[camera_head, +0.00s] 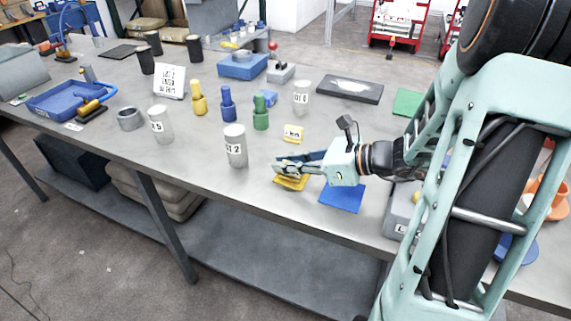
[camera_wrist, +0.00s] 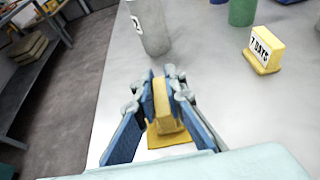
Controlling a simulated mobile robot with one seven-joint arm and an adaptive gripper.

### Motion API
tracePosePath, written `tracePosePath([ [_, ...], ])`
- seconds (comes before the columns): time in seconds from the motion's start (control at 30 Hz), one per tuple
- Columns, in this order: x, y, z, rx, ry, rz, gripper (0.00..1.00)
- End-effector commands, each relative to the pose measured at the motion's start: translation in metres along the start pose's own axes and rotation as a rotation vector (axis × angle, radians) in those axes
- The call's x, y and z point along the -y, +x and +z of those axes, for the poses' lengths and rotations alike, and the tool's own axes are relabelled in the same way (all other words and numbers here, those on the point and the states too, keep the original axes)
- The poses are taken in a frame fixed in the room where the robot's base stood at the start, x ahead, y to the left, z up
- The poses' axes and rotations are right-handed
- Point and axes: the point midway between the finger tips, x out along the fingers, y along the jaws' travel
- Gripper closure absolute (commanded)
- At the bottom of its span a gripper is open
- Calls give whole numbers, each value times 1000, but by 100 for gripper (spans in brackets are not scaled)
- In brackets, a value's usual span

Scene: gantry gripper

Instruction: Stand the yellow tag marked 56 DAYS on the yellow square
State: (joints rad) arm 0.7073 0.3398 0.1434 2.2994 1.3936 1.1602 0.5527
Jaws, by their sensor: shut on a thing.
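My gripper (camera_head: 288,167) is shut on a yellow tag (camera_wrist: 162,103), and the wrist view shows my gripper's blue-padded fingers (camera_wrist: 161,78) on both of its sides. The tag's marking faces away and cannot be read. The tag looks upright, at the yellow square (camera_wrist: 172,141). The yellow square also shows in the head view (camera_head: 291,184), partly under my gripper. I cannot tell whether the tag touches it. Another yellow tag marked 7 DAYS (camera_wrist: 264,51) stands apart on the table; it also shows in the head view (camera_head: 293,133).
A blue square (camera_head: 343,195) lies right of the yellow one. A white cylinder marked 2 (camera_head: 235,146) stands close on the left. A green bottle (camera_head: 260,113) and a blue bottle (camera_head: 227,104) stand behind. The table's front edge is near my gripper.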

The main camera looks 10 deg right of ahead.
Motion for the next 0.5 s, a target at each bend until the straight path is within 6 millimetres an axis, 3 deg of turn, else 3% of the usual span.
tracePosePath([
  [0.3,0,1,-3,0,0,0,100],
  [0.33,0,1,-2,0,0,0,87],
  [0.5,0,0,-2,0,0,0,72],
])
